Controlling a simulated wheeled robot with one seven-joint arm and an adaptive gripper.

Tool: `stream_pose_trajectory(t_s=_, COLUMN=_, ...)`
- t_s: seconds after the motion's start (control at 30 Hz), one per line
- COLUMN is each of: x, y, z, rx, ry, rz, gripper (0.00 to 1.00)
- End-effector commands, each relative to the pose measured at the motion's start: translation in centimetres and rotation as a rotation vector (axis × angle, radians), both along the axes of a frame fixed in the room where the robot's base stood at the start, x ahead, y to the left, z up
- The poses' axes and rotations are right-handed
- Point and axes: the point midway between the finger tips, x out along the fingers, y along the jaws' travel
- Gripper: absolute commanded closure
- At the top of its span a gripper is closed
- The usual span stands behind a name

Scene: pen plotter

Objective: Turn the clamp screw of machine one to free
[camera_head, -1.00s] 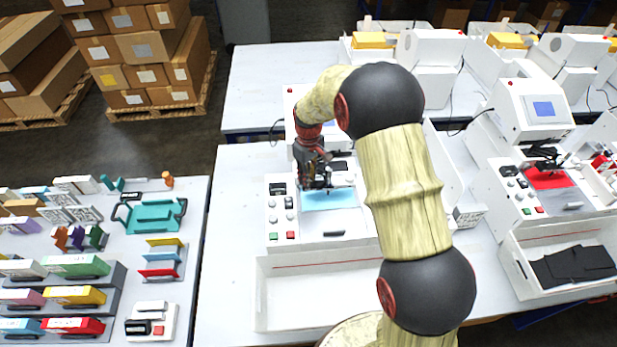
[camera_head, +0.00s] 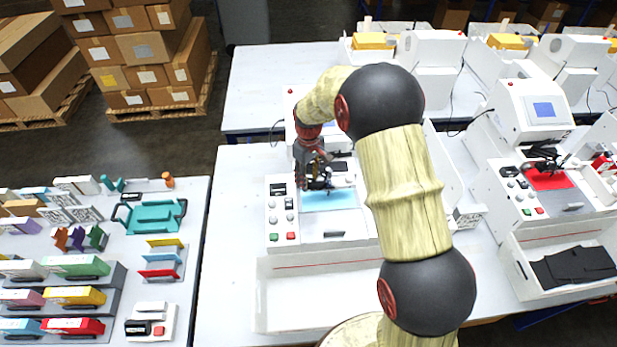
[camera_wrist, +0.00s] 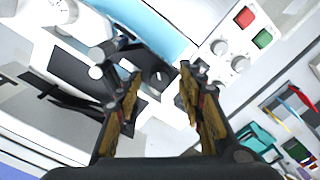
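Machine one appears to be the white plotter (camera_head: 262,246) under my arm in the head view, with a blue sheet (camera_head: 338,202) on its bed. My gripper (camera_head: 318,185) hangs over its pen carriage at the back edge of the sheet. In the wrist view my gripper (camera_wrist: 160,82) is open, its two fingers apart. A small dark round knob, probably the clamp screw (camera_wrist: 159,77), shows on the black carriage between and beyond the fingertips. I cannot tell whether either finger touches it. In the head view the gripper hides the carriage and screw.
Red (camera_wrist: 244,16) and green (camera_wrist: 262,38) buttons and grey knobs lie beside the bed. A second plotter (camera_head: 530,105) with a red sheet stands at the right. Bare tabletop (camera_head: 228,240) lies left of machine one.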

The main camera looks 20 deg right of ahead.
Motion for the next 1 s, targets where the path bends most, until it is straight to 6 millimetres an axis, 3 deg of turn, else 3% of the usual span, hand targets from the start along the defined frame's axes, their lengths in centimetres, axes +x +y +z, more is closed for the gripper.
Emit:
stream_pose_trajectory(t_s=0.17, x=0.1, y=0.0, z=1.3, rx=0.000, ry=-0.004, rz=0.000, gripper=0.61)
stream_pose_trajectory(t_s=0.5, x=0.2, y=0.0, z=7.9, rx=0.000, ry=-0.004, rz=0.000, gripper=0.61)
stream_pose_trajectory(t_s=0.7, x=0.1, y=0.0, z=10.9, rx=0.000, ry=-0.002, rz=0.000, gripper=0.61)
stream_pose_trajectory(t_s=1.0, x=0.0, y=0.0, z=12.0, rx=0.000, ry=0.000, rz=0.000, gripper=0.61)
